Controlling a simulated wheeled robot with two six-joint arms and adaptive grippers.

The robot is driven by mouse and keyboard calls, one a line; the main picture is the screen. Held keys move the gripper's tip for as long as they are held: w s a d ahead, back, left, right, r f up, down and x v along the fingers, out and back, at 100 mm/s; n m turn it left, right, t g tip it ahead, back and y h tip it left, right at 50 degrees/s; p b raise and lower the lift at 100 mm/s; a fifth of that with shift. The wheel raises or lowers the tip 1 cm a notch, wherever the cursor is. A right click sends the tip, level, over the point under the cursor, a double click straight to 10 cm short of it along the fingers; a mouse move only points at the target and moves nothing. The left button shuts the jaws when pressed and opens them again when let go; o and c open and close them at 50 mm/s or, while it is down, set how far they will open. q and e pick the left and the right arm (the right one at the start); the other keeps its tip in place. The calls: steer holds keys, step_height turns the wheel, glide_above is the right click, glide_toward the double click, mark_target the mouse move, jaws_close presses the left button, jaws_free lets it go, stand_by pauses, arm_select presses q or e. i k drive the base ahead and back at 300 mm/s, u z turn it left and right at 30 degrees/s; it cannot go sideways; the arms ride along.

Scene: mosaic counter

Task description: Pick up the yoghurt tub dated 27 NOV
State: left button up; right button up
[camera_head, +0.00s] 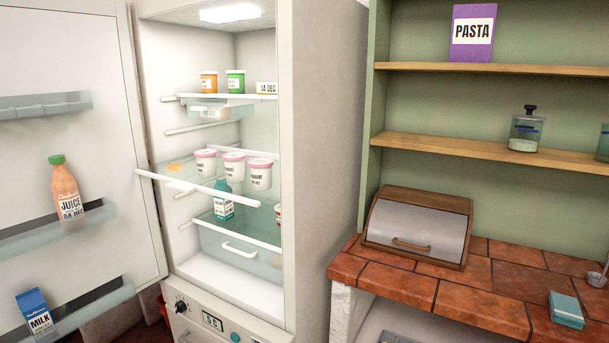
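Three white yoghurt tubs with pink lids stand in a row on the middle shelf of the open fridge: a left tub (206,163), a middle tub (234,167) and a right tub (260,176). Their dates are too small to read, so I cannot tell which one says 27 NOV. On the upper shelf are an orange tub (209,83), a green tub (235,84) and a low white tub (267,88) that seems to read 14 DEC. Neither of my grippers is in view.
The fridge door (75,140) stands open at left, holding a juice bottle (66,190) and a milk carton (36,314). A teal carton (223,200) stands below the tubs. A bread box (418,228) sits on the tiled counter (400,283) at right.

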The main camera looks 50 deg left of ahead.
mark_target(234, 162)
steer(key=z, duration=1.75)
steer(key=k, duration=1.4)
steer(key=u, duration=3)
